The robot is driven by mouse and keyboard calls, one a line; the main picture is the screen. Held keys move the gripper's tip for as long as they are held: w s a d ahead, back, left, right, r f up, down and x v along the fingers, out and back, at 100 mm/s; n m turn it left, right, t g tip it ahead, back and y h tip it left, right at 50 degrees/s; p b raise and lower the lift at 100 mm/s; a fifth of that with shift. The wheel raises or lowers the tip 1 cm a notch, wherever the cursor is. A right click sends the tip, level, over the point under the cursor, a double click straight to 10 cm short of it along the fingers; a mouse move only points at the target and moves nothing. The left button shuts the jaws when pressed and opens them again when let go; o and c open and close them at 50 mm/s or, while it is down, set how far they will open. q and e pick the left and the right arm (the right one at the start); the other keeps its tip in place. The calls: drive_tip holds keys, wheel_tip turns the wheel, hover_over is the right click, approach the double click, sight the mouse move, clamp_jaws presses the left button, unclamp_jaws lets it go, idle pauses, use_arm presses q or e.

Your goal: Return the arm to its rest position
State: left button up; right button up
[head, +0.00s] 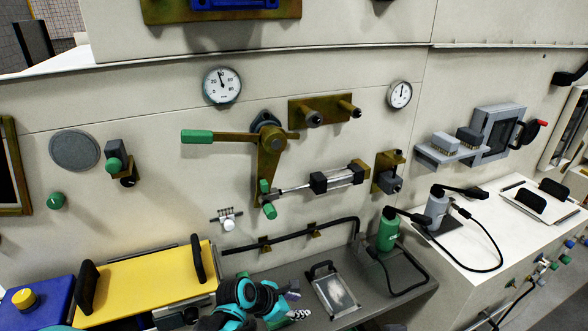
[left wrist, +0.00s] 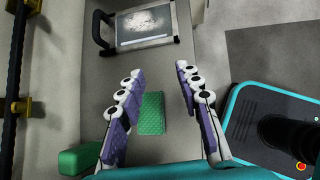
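My left arm comes in at the bottom of the head view, teal and dark. Its gripper (head: 296,304), with purple and white fingers, is over the grey bench in front of the panel. In the left wrist view the same gripper (left wrist: 160,70) has its two fingers spread apart, with nothing held between them. A green textured block (left wrist: 152,113) shows beyond and between the fingers; I cannot tell its distance from them. My right gripper is in neither view.
A glass-topped tray with a handle (head: 333,292) lies on the bench right of the gripper. A yellow lid with black handles (head: 140,288) is at left. A green-handled lever (head: 268,150) and a black rail (head: 290,236) are on the wall. A green bottle (head: 387,232) stands right.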

use_arm(q)
drive_tip(key=s+a+r+m+t+y, duration=0.1)
drive_tip(key=s+a+r+m+y, duration=0.2)
drive_tip(key=s+a+m, duration=0.4)
drive_tip(key=s+a+r+m+t+y, duration=0.1)
drive_tip(key=s+a+r+m+y, duration=0.2)
drive_tip(key=s+a+r+m, duration=0.3)
drive_tip(key=s+a+m, duration=0.1)
drive_tip(key=a+m, duration=0.4)
drive_tip(key=m, duration=0.5)
drive_tip(key=shift+s+a+y, duration=0.3)
drive_tip(key=shift+a, duration=0.05)
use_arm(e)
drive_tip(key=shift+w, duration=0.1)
